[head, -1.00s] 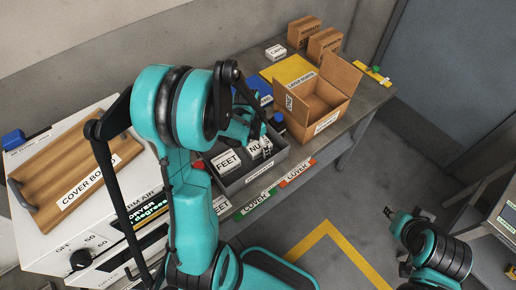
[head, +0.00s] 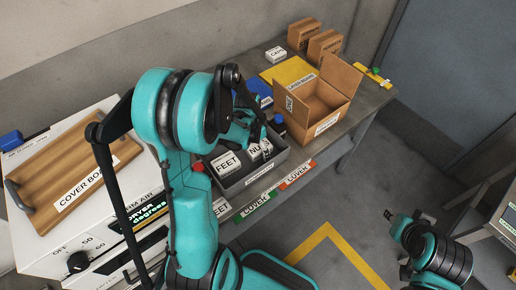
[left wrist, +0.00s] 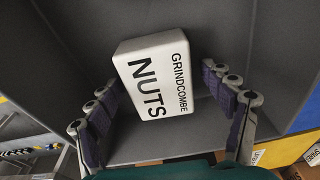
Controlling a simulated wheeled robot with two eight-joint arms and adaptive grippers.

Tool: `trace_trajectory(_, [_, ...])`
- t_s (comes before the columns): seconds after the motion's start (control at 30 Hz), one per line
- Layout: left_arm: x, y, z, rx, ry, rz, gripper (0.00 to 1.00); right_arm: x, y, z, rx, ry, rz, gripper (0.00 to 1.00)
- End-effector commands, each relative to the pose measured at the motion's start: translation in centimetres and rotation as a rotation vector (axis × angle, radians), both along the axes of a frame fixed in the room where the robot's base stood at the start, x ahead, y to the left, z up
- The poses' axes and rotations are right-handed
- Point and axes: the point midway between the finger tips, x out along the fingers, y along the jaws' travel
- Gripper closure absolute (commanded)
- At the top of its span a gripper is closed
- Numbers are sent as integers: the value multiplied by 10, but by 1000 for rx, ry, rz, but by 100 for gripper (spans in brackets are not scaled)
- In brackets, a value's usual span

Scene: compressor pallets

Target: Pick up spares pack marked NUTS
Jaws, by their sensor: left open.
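The spares pack marked NUTS is a white box that lies in a grey bin (head: 262,180). In the head view the pack (head: 254,149) is partly hidden by my left gripper (head: 262,145). In the left wrist view the pack (left wrist: 152,77) lies between the two spread fingers of my left gripper (left wrist: 165,88), with a gap on each side. The left gripper is open and holds nothing. My right gripper (head: 391,215) is off to the right over the floor, too small to tell open or shut.
A white FEET pack (head: 225,164) is left of NUTS in the same bin. The bin walls (left wrist: 35,80) surround the fingers closely. An open cardboard box (head: 325,105) stands right of the bin. A COVER BOARD (head: 75,170) lies on the dryer at left.

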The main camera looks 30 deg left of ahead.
Motion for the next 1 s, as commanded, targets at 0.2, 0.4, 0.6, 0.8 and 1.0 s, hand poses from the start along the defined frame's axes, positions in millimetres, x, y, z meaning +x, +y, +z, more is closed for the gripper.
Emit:
trace_trajectory(0.2, [0,0,0,0,0,0,32,0,0,0,0,0,0,70])
trace_trajectory(0.4, [0,0,0,0,0,0,77,0,0,0,0,0,0,70])
trace_trajectory(0.6, [0,0,0,0,0,0,77,0,0,0,0,0,0,70])
trace_trajectory(0.8, [0,0,13,0,0,0,77,0,0,12,0,0,0,70])
trace_trajectory(1.0, [-1,0,58,0,0,0,77,0,0,28,0,0,0,70])
